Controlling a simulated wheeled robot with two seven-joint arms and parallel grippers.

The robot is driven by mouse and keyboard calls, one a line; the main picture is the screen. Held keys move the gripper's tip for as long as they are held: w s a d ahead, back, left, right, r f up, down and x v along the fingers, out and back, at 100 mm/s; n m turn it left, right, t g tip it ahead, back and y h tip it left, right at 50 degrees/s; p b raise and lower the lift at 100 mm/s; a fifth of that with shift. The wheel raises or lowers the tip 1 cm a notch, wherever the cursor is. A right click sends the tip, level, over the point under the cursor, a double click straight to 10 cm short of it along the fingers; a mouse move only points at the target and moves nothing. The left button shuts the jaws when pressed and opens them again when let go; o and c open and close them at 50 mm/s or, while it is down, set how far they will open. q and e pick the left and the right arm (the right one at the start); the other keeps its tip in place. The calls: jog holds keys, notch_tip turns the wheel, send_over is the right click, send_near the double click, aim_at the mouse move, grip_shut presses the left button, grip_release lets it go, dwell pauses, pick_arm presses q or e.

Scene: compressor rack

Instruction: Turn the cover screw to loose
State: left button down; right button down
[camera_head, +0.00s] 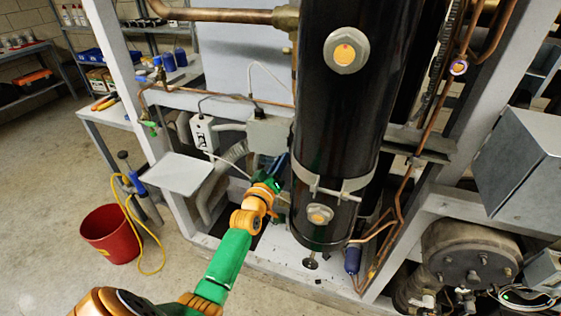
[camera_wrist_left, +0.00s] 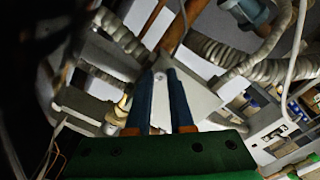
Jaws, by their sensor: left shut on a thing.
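My left gripper (camera_head: 279,163) reaches up from the lower left, its blue fingers just below a small grey box (camera_head: 270,132) left of the black cylinder. In the left wrist view the two blue fingers (camera_wrist_left: 159,76) stand close together, tips against a pale grey panel (camera_wrist_left: 205,98). A small round screw-like spot shows between the tips; I take it for the cover screw (camera_wrist_left: 159,78). The fingers are shut on it. Its turn angle is too small to tell. In the head view the screw is hidden. My right gripper is not in view.
The black cylinder (camera_head: 345,120) stands close right of the gripper. A white frame post (camera_head: 125,75), a grey plate (camera_head: 178,174) and corrugated hoses (camera_wrist_left: 125,35) crowd the left side. A red bucket (camera_head: 110,233) stands on open floor at left.

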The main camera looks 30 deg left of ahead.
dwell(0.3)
pick_arm(q)
jog(key=c, duration=0.8)
grip_release()
jog(key=v, duration=0.7)
jog(key=shift+d, duration=0.1)
